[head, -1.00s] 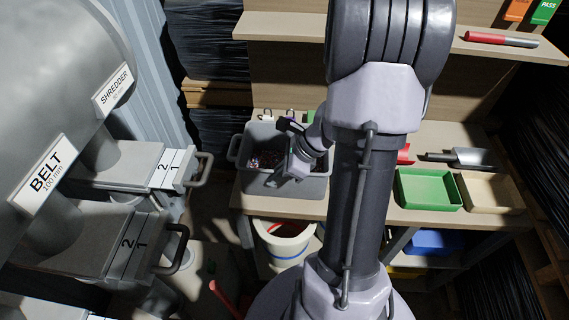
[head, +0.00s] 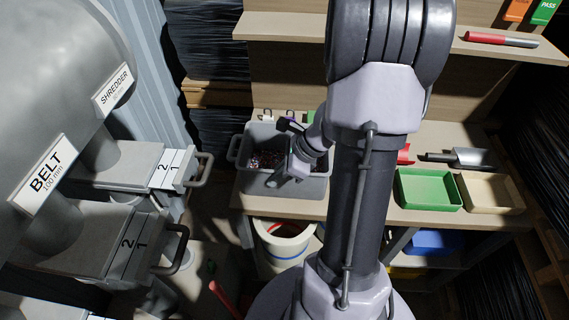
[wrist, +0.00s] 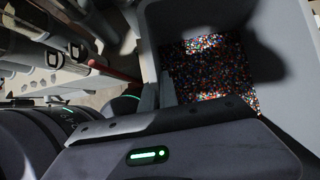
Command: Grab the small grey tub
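The small grey tub (head: 312,188) stands on the bench, left of my arm in the head view. It holds multicoloured granules. In the wrist view the tub (wrist: 290,60) fills the upper right, with its wall running down to my fingers. My gripper (wrist: 158,95) is at the tub's wall, its two fingers close together there. Whether the fingers press on the wall cannot be made out.
A green tray (head: 428,190) and a beige tray (head: 490,193) stand on the bench to the right, with a scoop (head: 460,158) behind. A white bucket (head: 284,246) is below the bench's front edge. Shredder drawers with handles (head: 200,170) jut out at left.

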